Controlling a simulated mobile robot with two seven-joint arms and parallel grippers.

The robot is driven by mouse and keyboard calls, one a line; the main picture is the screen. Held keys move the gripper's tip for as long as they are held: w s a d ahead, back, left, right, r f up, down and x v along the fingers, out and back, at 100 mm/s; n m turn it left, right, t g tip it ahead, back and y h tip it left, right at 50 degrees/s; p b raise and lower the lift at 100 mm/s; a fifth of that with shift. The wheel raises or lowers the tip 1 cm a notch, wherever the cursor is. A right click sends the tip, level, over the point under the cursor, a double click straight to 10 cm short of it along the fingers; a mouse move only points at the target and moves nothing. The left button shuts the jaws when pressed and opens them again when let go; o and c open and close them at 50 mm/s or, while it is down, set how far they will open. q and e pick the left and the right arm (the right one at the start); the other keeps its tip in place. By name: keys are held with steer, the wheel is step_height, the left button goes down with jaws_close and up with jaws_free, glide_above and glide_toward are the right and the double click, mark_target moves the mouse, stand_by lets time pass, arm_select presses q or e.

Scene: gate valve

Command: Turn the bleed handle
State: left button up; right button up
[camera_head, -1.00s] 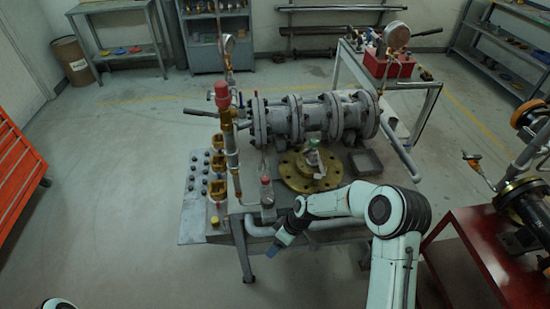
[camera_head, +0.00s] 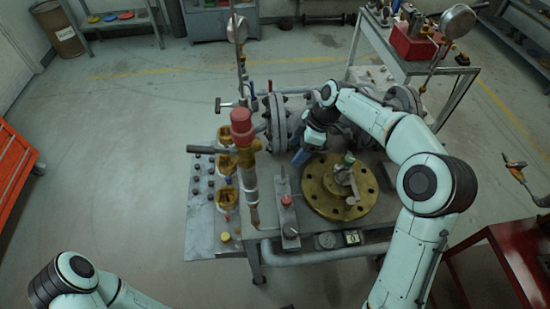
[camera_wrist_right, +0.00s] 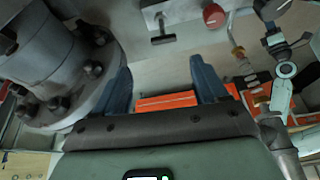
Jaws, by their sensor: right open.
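A dark T-shaped handle (camera_head: 232,104) sticks out left of the grey flanged valve body (camera_head: 277,122) in the head view. A lever (camera_head: 205,150) reaches left from the red-capped brass column (camera_head: 243,140). I cannot tell which one is the bleed handle. My right gripper (camera_head: 300,157) points down left beside the flange, above the brass disc's left edge. In the wrist view its two blue fingers (camera_wrist_right: 163,84) are apart with nothing between them. Beyond them are a T-shaped handle (camera_wrist_right: 163,38) and a red knob (camera_wrist_right: 214,15). My left gripper is out of frame; only its arm shows.
A brass flange disc (camera_head: 322,200) lies on the bench, with a small part on top. A grey block with a red knob (camera_head: 286,201) stands left of it. Yellow fittings (camera_head: 226,195) line the left side. A trolley with a red box (camera_head: 412,42) stands behind.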

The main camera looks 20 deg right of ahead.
mark_target(283, 171)
steer(key=x, duration=1.3)
steer(key=shift+s+a+f, duration=0.1)
steer(key=shift+s+a, duration=0.05)
steer(key=shift+s, duration=0.1)
steer(key=c, duration=1.1)
